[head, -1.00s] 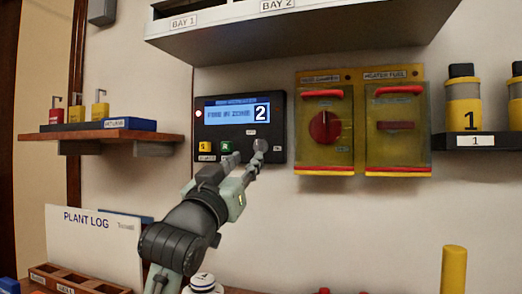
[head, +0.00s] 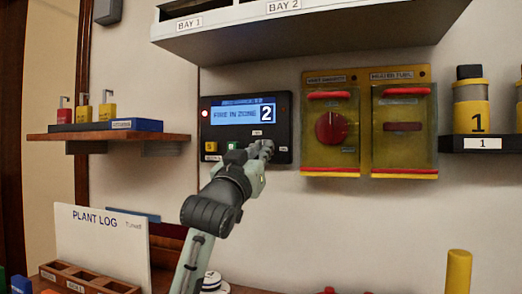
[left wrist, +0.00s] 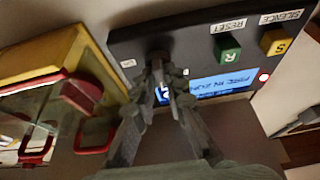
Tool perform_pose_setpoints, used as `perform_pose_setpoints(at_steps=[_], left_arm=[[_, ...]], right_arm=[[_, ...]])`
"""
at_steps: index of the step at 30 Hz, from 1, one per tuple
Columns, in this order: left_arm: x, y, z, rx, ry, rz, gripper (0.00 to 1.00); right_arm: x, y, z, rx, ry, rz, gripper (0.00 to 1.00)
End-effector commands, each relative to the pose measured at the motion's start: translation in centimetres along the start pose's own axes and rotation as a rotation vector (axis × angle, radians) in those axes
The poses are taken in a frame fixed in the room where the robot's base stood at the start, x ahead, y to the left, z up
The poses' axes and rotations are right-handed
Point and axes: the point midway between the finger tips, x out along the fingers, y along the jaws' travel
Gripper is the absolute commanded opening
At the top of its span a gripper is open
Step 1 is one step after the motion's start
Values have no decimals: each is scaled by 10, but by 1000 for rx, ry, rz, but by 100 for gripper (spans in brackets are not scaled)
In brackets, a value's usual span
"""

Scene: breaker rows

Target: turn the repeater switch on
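The repeater panel (head: 246,128) is a dark box on the wall, with a lit blue screen (head: 235,112) reading "FIRE IN ZONE 2" and a red light at its left. My left gripper (head: 266,149) is at the panel's lower right and covers the repeater switch in the head view. In the left wrist view the switch is a dark round knob (left wrist: 158,56) at the fingertips of my left gripper (left wrist: 166,72). The fingers converge closely and appear shut on the knob; its pointer is hidden. My right gripper is in neither view.
A green reset button (left wrist: 228,50) and a yellow silence button (left wrist: 276,42) are on the same panel. Yellow-framed covers (head: 332,128) with red handles are mounted close to its right. A shelf (head: 310,27) overhangs above; a wooden shelf (head: 108,136) is left.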

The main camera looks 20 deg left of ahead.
Motion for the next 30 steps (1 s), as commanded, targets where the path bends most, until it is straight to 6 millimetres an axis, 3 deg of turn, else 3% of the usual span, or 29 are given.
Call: perform_pose_setpoints(at_steps=[17,30], left_arm=[[0,-1,0,62,0,24,0],[1,-5,-1,389,-2,155,0]], right_arm=[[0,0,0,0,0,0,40],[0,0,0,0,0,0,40]])
